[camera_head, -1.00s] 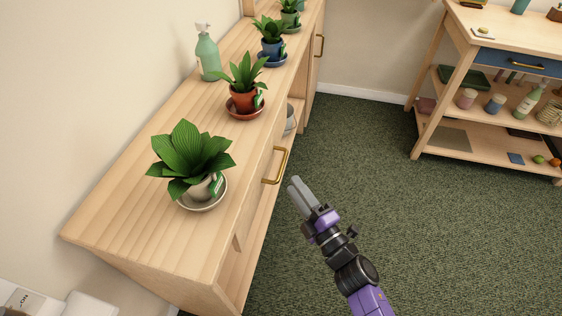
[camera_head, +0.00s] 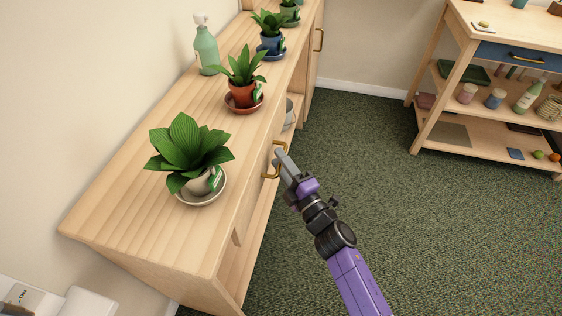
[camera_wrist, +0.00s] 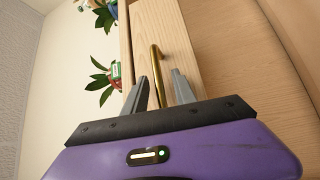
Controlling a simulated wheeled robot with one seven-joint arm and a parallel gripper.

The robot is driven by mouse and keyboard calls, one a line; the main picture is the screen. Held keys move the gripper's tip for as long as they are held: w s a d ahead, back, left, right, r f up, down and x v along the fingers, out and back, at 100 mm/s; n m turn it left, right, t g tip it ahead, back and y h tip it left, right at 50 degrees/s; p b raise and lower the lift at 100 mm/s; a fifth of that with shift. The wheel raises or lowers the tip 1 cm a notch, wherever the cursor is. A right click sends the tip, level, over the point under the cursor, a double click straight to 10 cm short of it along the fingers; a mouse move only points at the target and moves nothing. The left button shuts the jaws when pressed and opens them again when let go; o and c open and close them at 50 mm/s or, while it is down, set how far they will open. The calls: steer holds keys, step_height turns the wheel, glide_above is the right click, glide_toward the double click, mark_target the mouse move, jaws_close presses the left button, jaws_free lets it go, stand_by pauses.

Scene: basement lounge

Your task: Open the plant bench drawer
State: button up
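The plant bench (camera_head: 130,208) is a long light-wood bench along the left wall. Its drawer (camera_head: 257,165) has a brass handle (camera_head: 268,174) on the front and looks closed. In the head view my gripper (camera_head: 279,160) is at the handle and covers part of it. In the wrist view the handle (camera_wrist: 156,68) runs between the two grey fingertips (camera_wrist: 160,85), with a visible gap on the right side. The fingers are apart and do not look clamped on it. The drawer front (camera_wrist: 165,35) shows behind the handle.
Potted plants stand on the bench: a large one (camera_head: 188,150) at the front, one in a terracotta pot (camera_head: 242,92), a blue-potted one (camera_head: 271,42). A spray bottle (camera_head: 206,50) stands by the wall. A shelf cart (camera_head: 490,95) is at right. Green carpet (camera_head: 400,225) is clear.

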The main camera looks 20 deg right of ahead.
jaws_close()
stand_by(1.3)
